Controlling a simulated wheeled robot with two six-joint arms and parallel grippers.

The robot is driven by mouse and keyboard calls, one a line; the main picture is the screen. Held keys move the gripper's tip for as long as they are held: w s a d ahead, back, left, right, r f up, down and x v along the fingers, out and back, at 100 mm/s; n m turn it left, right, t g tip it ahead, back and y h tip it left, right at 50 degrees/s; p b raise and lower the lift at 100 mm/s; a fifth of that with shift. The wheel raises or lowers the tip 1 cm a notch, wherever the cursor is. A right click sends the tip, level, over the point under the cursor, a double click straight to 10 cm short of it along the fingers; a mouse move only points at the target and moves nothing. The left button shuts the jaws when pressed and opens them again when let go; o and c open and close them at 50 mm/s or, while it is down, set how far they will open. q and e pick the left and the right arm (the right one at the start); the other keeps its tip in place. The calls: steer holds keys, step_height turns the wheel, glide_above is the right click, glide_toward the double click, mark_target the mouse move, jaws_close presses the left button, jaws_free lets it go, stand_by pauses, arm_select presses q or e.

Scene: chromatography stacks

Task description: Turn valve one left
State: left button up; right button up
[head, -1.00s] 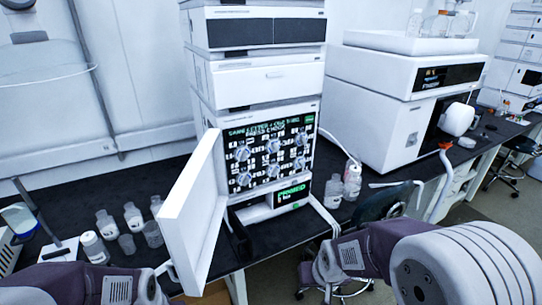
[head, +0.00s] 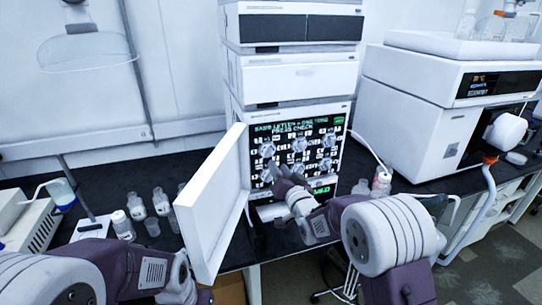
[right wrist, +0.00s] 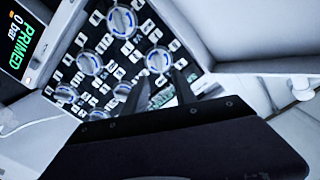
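The valve panel (head: 312,150) on the middle stack carries two rows of three round knobs. Its labels are too small to read, so I cannot tell which knob is valve one. My right gripper (head: 276,172) is in front of the panel's left part, below the upper-left knob (head: 267,149) in the picture. In the right wrist view its two dark fingers (right wrist: 160,83) are apart and empty, pointing toward the upper-left knob (right wrist: 158,60); contact is not visible. My left gripper (head: 182,283) is low at the left, its fingertips hidden.
A white door (head: 212,205) stands open left of the panel. Small bottles (head: 137,206) stand on the black bench at left, and another bottle (head: 381,182) stands right of the stack. A green display (right wrist: 24,45) reads PRIMED and 0 bar.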

mark_target(270, 152)
steer(key=p+x, duration=0.2)
steer(key=x, duration=0.6)
steer(key=shift+w+p, duration=0.15)
steer(key=shift+p, duration=0.15)
steer(key=shift+w, duration=0.2)
steer(key=shift+d, duration=0.1)
jaws_close()
